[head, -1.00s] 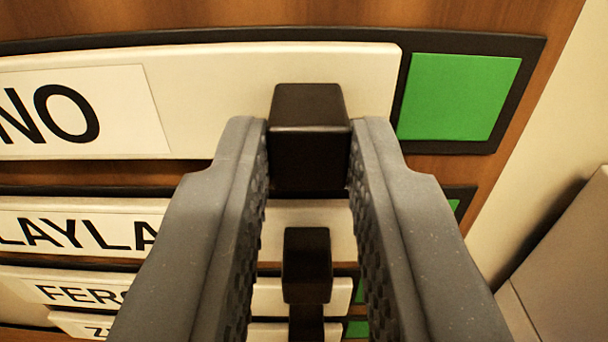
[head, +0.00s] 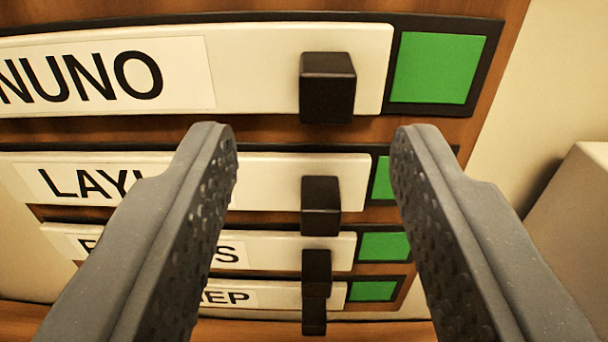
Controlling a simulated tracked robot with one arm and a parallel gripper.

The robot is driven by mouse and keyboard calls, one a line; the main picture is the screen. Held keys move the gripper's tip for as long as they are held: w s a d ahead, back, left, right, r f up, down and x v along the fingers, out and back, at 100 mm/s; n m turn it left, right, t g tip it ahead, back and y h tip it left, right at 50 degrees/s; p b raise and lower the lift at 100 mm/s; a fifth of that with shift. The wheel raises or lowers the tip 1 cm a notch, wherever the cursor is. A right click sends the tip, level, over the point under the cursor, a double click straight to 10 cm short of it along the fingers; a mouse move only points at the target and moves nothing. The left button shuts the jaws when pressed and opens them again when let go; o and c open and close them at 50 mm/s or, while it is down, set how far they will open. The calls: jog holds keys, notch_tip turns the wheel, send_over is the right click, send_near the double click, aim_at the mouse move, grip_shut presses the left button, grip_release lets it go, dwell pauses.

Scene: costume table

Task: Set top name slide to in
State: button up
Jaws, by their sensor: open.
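The top name slide (head: 260,75) is a cream plate with a label reading "NUNO", set in a dark track. Its black knob (head: 328,87) stands near the plate's right end. A green patch (head: 438,68) shows in the track to the right of the plate. My gripper (head: 312,135) is open, with its two grey fingers wide apart and nothing between them. The fingertips are lower in the picture than the top knob and do not touch it.
Below are more name slides with black knobs: "LAYL..." (head: 270,183), partly hidden by my left finger, then two lower ones (head: 335,245) (head: 330,290). Each shows green at its right end. A pale box-like thing (head: 575,240) stands at the right.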

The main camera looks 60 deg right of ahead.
jog(key=b+v, duration=0.2)
jog(key=v, duration=0.7)
jog(key=shift+a, duration=0.25)
jog(key=shift+s, duration=0.15)
jog(key=w+a+r+n+t+y+b, duration=0.3)
jog(key=a+r+t+y, duration=0.15)
jog(key=a+r, duration=0.5)
jog(key=w+a+r+n+t+y+b, duration=0.3)
jog(key=a+r+y, duration=0.3)
jog(key=a, duration=0.7)
jog(key=s+a+r+n+y+b, duration=0.4)
jog(key=s+a+r, duration=0.45)
jog(key=a, duration=0.35)
jog(key=s+a+r+n+g+b, duration=0.1)
jog(key=s+a+b, duration=0.1)
jog(key=s, duration=1)
jog(key=shift+s+a+r+n+y+b, duration=0.25)
jog(key=shift+s+a+n+y+b, duration=0.2)
jog(key=shift+a, duration=0.4)
